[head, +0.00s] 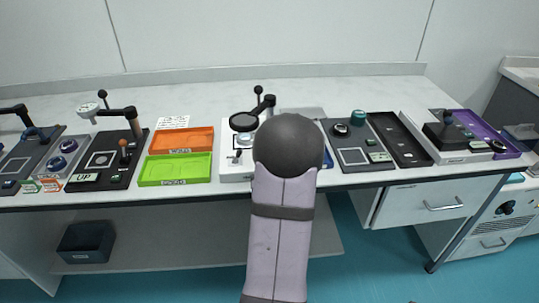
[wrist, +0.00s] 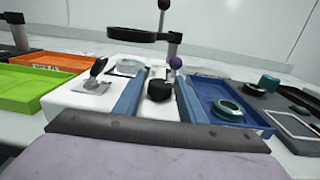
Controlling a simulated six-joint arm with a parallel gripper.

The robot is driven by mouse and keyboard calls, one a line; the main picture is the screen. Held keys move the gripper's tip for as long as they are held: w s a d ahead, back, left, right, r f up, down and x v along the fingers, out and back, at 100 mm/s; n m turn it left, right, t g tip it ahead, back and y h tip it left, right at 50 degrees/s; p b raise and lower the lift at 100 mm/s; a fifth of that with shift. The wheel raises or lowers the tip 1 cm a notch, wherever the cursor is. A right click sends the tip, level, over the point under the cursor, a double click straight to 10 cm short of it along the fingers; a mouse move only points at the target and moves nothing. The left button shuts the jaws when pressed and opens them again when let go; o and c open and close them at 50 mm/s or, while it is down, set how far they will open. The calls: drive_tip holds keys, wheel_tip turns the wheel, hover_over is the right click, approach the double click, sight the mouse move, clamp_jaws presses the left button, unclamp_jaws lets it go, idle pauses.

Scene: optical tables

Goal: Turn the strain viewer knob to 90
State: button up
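The strain viewer is a white-based device (head: 228,163) in the middle of the bench, with a dark round disc (head: 243,121) held over it on a post. Its white base also shows in the wrist view (wrist: 85,100). A small black knob (wrist: 160,89) shows in the wrist view between the two blue fingers of my gripper (wrist: 159,80). The fingers are apart, one on each side of the knob. I cannot tell whether they touch it. The knob's angle marks are not readable. In the head view my arm hides the gripper and the knob.
Left of the viewer lie an orange tray (head: 182,140) and a green tray (head: 176,169). A blue tray (wrist: 262,122) holding a teal ring (wrist: 228,108) is close on the right.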

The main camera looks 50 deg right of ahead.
drive_tip(key=shift+o, duration=0.3)
drive_tip(key=shift+s+a, duration=0.1)
drive_tip(key=shift+p+v, duration=0.75)
drive_tip(key=shift+v, duration=0.45)
drive_tip(key=shift+r+p, duration=0.25)
drive_tip(key=shift+p, duration=0.4)
drive_tip(key=shift+a+p, duration=0.1)
drive_tip(key=shift+p, duration=1.05)
drive_tip(key=p+v, duration=0.2)
drive_tip(key=p, duration=0.3)
drive_tip(key=shift+s+p, duration=0.1)
drive_tip(key=shift+p, duration=0.25)
drive_tip(key=shift+s+a+f, duration=0.3)
drive_tip(key=shift+s+a, duration=0.55)
drive_tip(key=shift+d, duration=0.1)
